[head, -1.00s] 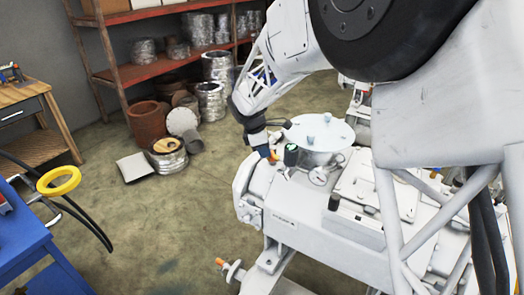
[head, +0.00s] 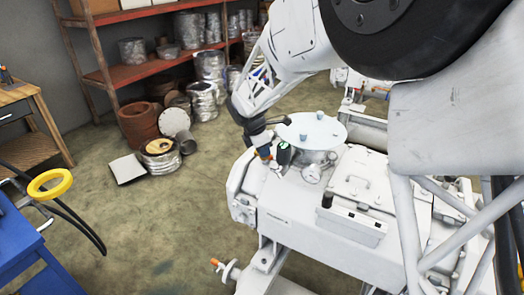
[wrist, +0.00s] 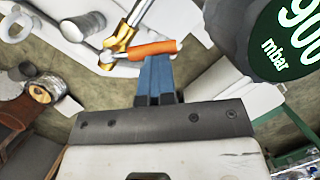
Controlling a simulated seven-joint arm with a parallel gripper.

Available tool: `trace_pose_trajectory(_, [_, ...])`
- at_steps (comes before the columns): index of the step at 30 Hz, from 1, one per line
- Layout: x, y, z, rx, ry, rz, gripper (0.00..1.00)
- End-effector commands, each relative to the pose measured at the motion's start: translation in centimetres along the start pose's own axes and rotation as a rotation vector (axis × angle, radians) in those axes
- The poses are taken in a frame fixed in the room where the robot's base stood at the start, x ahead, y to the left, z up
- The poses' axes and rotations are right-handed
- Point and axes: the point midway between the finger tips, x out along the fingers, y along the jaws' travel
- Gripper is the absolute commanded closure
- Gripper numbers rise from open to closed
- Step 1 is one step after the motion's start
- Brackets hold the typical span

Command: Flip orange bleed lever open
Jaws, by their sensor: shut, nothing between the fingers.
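The orange bleed lever (wrist: 152,48) shows in the wrist view, lying nearly level across the picture beside a brass valve fitting (wrist: 118,45). My gripper (wrist: 158,60) has two blue fingers, shut together with nothing between them. Their tips are right at the lever's near side and seem to touch it; I cannot tell for sure.
A dark round gauge (wrist: 285,35) reading 900 mbar stands close to the right of my fingers. Another orange-tipped valve (head: 216,263) sits lower on the machine.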

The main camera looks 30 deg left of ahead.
Motion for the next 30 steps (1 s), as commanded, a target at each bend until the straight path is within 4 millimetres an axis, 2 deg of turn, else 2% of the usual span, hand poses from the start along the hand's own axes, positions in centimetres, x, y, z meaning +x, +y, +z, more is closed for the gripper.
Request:
trace_pose_trajectory(11, [-0.1, -0.1, -0.6, -0.001, 0.000, -0.003, 1.00])
trace_pose_trajectory(20, [-1.8, 0.0, -3.5, -0.002, 0.000, 0.000, 1.00])
trace_pose_trajectory(30, [-7.6, 0.0, -3.6, 0.000, 0.000, 0.003, 1.00])
